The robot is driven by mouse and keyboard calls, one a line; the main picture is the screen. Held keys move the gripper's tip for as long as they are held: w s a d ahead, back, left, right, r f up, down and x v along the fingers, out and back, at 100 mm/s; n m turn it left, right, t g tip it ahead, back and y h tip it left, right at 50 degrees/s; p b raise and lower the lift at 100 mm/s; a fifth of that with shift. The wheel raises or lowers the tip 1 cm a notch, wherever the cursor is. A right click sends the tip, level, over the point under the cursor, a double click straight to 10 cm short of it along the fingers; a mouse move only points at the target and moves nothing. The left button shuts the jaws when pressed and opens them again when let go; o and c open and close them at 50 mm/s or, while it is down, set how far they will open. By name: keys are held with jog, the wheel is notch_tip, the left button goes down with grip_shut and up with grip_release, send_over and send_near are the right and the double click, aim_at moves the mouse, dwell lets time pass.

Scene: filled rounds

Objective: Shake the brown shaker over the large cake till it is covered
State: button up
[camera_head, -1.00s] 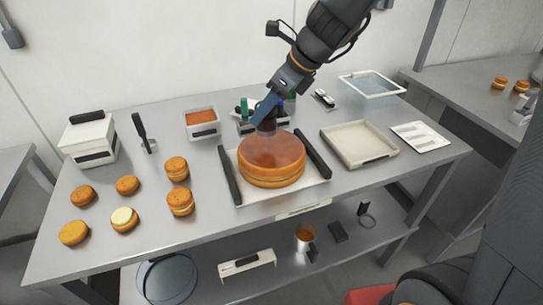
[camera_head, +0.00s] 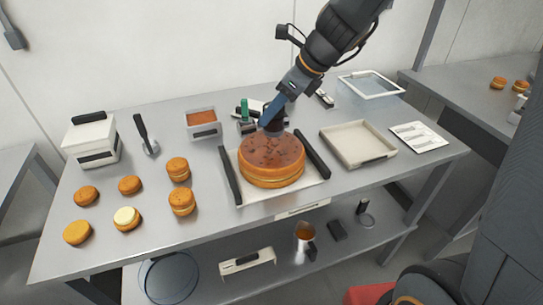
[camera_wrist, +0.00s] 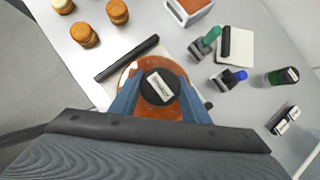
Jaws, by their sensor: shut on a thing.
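The large cake (camera_head: 272,172) sits on a pale board with two black side bars, near the middle of the table. Its top is reddish brown with dark specks, and its side is orange. My gripper (camera_head: 273,117) is shut on the brown shaker (camera_head: 274,127), a dark piece held just above the back part of the cake. In the wrist view the shaker (camera_wrist: 160,86) shows a round dark end with a pale label, between my blue fingers, with the orange cake (camera_wrist: 128,78) behind it. The shaker's far end is hidden there.
Small round cakes (camera_head: 127,218) stand at the left. A tub of orange filling (camera_head: 202,120) is behind the cake. Green-topped (camera_wrist: 208,38) and blue-topped (camera_wrist: 238,75) items stand near the board. An empty beige tray (camera_head: 357,142) is at right.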

jog(key=shift+d, duration=0.55)
jog(key=shift+a+p, duration=0.45)
jog(key=shift+a, duration=1.05)
jog(key=shift+d, duration=1.5)
jog(key=shift+a+p, duration=0.45)
jog(key=shift+a, duration=1.05)
jog(key=shift+d, duration=1.55)
jog(key=shift+a+p, duration=0.4)
jog(key=shift+a, duration=1.2)
jog(key=shift+r, duration=0.2)
jog(key=shift+r+p, duration=2.35)
jog(key=shift+p, duration=0.35)
